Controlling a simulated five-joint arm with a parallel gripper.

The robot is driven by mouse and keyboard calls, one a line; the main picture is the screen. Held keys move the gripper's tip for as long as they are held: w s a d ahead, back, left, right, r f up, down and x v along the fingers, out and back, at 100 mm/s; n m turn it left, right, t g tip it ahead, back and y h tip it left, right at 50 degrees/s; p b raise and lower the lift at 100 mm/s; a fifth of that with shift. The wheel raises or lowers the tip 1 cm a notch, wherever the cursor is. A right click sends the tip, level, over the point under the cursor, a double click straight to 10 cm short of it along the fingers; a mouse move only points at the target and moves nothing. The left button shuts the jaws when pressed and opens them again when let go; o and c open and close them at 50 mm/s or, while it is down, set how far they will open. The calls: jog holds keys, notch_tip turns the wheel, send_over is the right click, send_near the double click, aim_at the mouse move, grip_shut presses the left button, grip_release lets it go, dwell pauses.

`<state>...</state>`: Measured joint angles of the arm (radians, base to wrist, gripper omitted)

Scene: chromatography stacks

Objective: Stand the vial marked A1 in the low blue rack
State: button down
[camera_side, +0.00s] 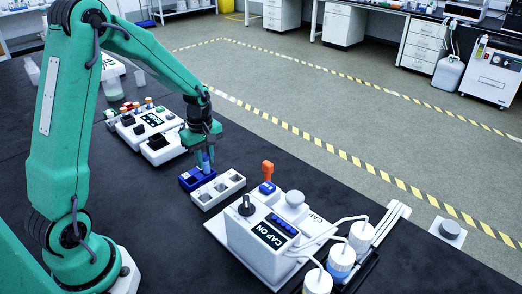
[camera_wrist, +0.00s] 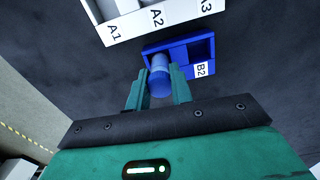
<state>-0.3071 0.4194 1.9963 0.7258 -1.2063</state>
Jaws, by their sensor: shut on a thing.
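No mark on the vial can be read. The low blue rack (camera_wrist: 208,37) lies just beyond the fingers, with a B2 label by its right compartment, which looks empty. The vial is at the left compartment, whose label is hidden. In the side view my gripper (camera_side: 205,153) holds the vial (camera_side: 206,162) upright over the blue rack (camera_side: 190,185). I cannot tell whether its bottom end rests inside.
A white rack (camera_side: 206,203) labelled A1, A2, A3 stands beside the blue rack; its slots look empty in the side view. Another device (camera_side: 160,147) is behind left.

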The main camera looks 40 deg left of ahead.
jog(key=c, duration=2.2)
grip_release()
jog(key=shift+f, duration=0.8)
jog(key=c, duration=2.2)
grip_release()
jog(key=c, duration=1.1)
grip_release()
jog(key=shift+c, duration=0.2)
jog(key=shift+r, duration=0.15)
jog(key=shift+r, duration=3.85)
